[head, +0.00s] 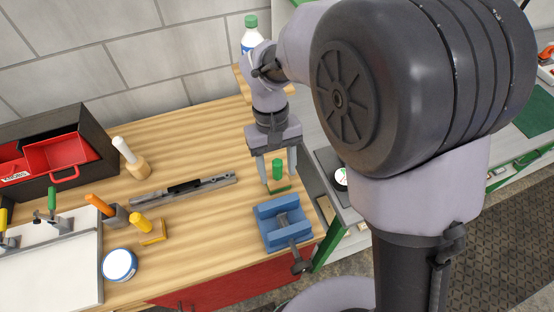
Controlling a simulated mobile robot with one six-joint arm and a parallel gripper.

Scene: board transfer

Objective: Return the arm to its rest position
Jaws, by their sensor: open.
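My arm reaches from the right of the head view over the wooden workbench (205,122). My gripper (277,187) points down near the bench's right edge with its two fingers apart. A small green upright object (277,170) shows between the fingers, above a flat green piece. I cannot tell whether the fingers touch it. A blue vise (283,222) stands just in front of the gripper. My arm's large joint hides much of the right side of the view.
A black toolbox with red drawers (58,155), a mallet (131,158), a metal bar tool (183,188) and a round tin (119,265) occupy the bench's left and middle. A green-capped bottle (250,36) stands behind my wrist. A green mat (538,112) lies far right.

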